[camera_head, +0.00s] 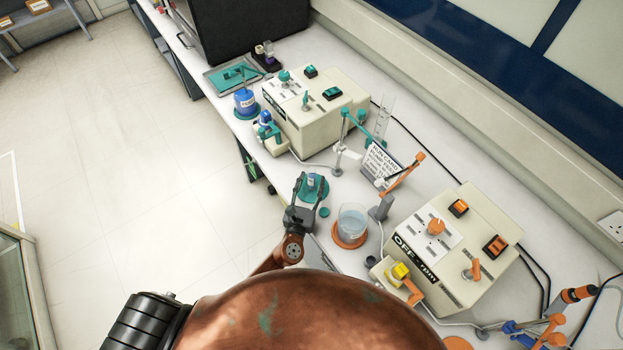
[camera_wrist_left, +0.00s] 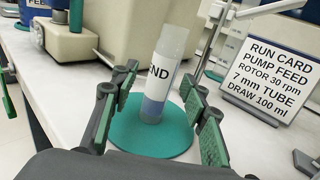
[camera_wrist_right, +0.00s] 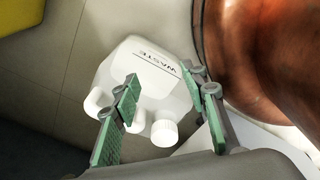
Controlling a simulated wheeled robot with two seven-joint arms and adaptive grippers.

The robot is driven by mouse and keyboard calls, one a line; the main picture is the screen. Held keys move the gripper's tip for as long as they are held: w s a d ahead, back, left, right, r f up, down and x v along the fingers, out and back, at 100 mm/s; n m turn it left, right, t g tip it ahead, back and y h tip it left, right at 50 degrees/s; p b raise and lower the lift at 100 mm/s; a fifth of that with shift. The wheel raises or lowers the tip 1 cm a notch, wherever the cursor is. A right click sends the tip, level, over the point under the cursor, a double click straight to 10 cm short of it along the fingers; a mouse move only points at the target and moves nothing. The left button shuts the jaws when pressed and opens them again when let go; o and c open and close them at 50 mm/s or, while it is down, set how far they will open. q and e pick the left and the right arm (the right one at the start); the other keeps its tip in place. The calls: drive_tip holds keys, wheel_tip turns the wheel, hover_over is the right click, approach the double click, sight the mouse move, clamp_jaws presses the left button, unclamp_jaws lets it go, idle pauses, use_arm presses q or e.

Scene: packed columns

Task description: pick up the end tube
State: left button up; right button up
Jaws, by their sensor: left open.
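The end tube (camera_wrist_left: 165,72) is a clear upright cylinder with a white label, its last letters "ND" showing, and bluish liquid low inside. It stands on a round green pad (camera_wrist_left: 125,135). In the head view the tube (camera_head: 311,181) is small and stands at the bench's front edge. In the head view my left gripper (camera_head: 310,190) reaches the pad. My right gripper (camera_wrist_right: 159,76) is open and empty.
A beaker (camera_head: 351,222) on an orange pad stands right of the tube. A run card (camera_head: 380,164) and two cream pump units (camera_head: 315,110) (camera_head: 455,245) stand behind. A white waste bottle (camera_wrist_right: 150,80) shows beyond my right fingers.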

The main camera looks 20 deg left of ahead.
use_arm(q)
drive_tip(key=shift+w, duration=0.55)
drive_tip(key=shift+c, duration=0.6)
clamp_jaws()
